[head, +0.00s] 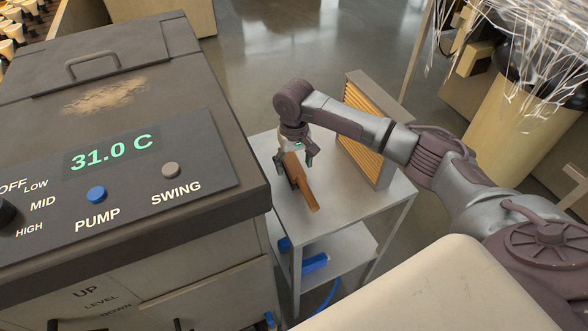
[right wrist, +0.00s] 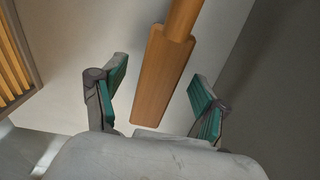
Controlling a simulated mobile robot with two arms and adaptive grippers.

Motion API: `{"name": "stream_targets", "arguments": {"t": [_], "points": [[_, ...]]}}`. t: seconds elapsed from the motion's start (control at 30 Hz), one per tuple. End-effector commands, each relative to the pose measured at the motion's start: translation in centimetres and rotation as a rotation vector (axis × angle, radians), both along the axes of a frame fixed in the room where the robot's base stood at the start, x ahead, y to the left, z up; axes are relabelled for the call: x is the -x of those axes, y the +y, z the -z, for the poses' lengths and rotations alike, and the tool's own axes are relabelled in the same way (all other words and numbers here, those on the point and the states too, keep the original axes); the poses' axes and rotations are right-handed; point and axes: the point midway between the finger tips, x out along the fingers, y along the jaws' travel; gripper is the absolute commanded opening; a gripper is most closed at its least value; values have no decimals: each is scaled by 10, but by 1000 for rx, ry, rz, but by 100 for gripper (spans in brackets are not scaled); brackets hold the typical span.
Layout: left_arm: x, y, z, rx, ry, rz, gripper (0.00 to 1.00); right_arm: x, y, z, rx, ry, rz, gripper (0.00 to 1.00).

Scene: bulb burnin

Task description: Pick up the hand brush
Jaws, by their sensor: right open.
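The hand brush (head: 301,183) has a wooden back and handle and dark bristles along its left side in the head view. It lies on the small grey metal table (head: 340,217), with its handle pointing toward the front. In the right wrist view, the brush's wooden block (right wrist: 161,78) shows between the fingers and beyond them. My right gripper (head: 294,161) is over the far end of the brush, fingers spread. The right wrist view shows its green finger pads (right wrist: 158,92) apart on either side of the brush, with nothing gripped. My left gripper is not in view.
A slatted orange filter panel (head: 366,134) in a frame stands on the table, right of the brush. A large dark machine (head: 215,150) with a temperature display is close on the left. Blue items (head: 314,263) lie on the lower shelf. The table's front part is clear.

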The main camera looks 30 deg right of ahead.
Motion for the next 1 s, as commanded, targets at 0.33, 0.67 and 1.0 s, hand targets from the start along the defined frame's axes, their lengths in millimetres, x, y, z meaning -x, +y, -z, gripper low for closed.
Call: {"name": "stream_targets", "arguments": {"t": [0.33, 0.67, 1.0], "points": [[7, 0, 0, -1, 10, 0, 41, 0, 0, 26, 1, -2, -1, 73], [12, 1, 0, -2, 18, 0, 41, 0, 0, 26, 1, -1, -1, 36], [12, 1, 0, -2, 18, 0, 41, 0, 0, 25, 1, -2, 0, 4]]}}
